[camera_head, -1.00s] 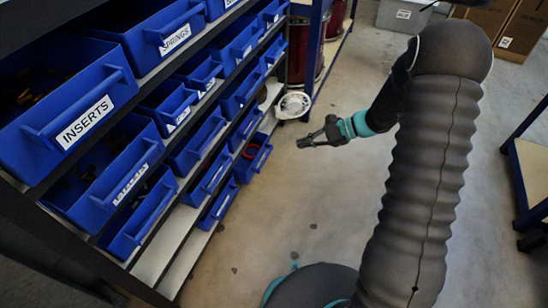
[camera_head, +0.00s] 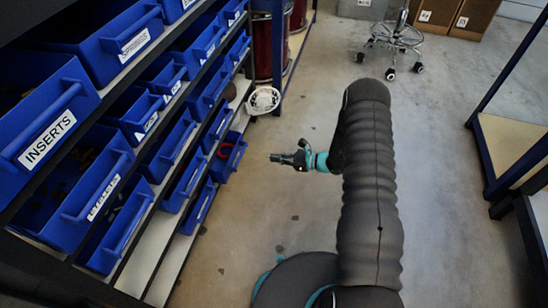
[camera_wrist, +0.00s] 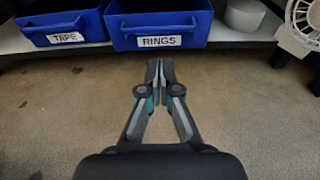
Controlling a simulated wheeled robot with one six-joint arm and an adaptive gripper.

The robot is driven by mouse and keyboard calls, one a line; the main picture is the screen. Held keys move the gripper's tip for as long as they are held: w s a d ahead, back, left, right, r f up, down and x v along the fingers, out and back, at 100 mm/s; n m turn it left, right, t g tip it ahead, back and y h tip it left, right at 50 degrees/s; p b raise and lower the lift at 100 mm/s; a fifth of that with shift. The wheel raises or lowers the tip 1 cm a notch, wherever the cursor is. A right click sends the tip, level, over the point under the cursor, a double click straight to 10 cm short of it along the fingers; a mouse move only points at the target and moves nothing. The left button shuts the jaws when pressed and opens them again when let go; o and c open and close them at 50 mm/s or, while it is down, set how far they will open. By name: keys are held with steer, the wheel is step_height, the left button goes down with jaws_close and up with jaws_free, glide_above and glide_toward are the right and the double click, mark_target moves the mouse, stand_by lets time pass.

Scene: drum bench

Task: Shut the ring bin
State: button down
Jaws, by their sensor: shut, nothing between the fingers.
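The ring bin is a blue bin labelled RINGS (camera_wrist: 160,42), on the lowest shelf straight ahead in the wrist view. Its front stands slightly nearer than the TAPE bin beside it.
The TAPE bin (camera_wrist: 62,30) is left of the ring bin. A white roll (camera_wrist: 243,15) and a white fan (camera_wrist: 301,25) stand to its right. Dark rack legs are near the fan. A wheeled stool (camera_head: 397,38) stands farther back on open floor.

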steer(key=x, duration=1.1)
steer(key=shift+a, duration=0.25)
steer(key=shift+f+b, duration=0.1)
steer(key=shift+b, duration=0.2)
